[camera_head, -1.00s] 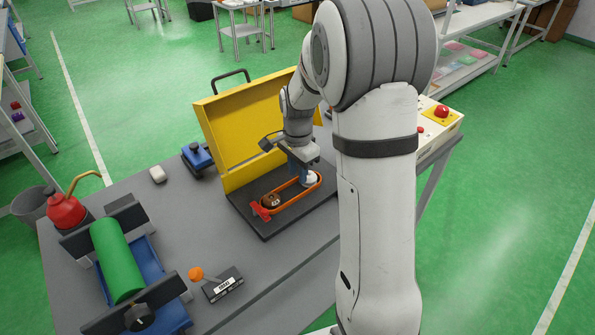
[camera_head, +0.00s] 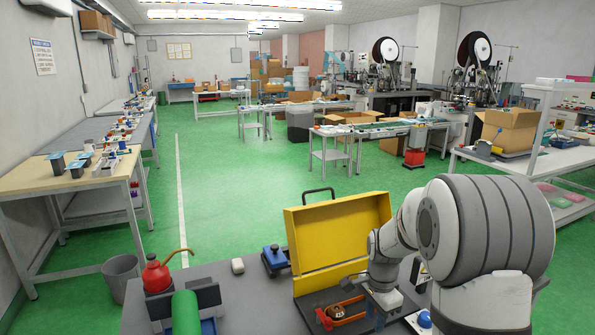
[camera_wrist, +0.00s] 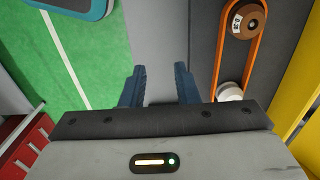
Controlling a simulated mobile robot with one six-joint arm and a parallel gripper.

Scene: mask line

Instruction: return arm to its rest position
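My gripper (camera_wrist: 158,85) shows in the wrist view with its two blue fingers apart and nothing between them. In that view an orange belt (camera_wrist: 214,80) lies to the right of the fingers, around a brown pulley (camera_wrist: 247,20) and a white pulley (camera_wrist: 230,92). In the head view my arm reaches down at the lower right, in front of the open yellow case (camera_head: 340,236). The brown pulley (camera_head: 336,312) and the belt show left of the wrist. The fingertips are hard to make out in the head view.
The grey bench (camera_head: 230,275) bears a red oil can (camera_head: 157,275), a green roller (camera_head: 186,312), a blue-topped block (camera_head: 274,259) and a white block (camera_head: 238,266). A bin (camera_head: 121,277) stands left of the bench.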

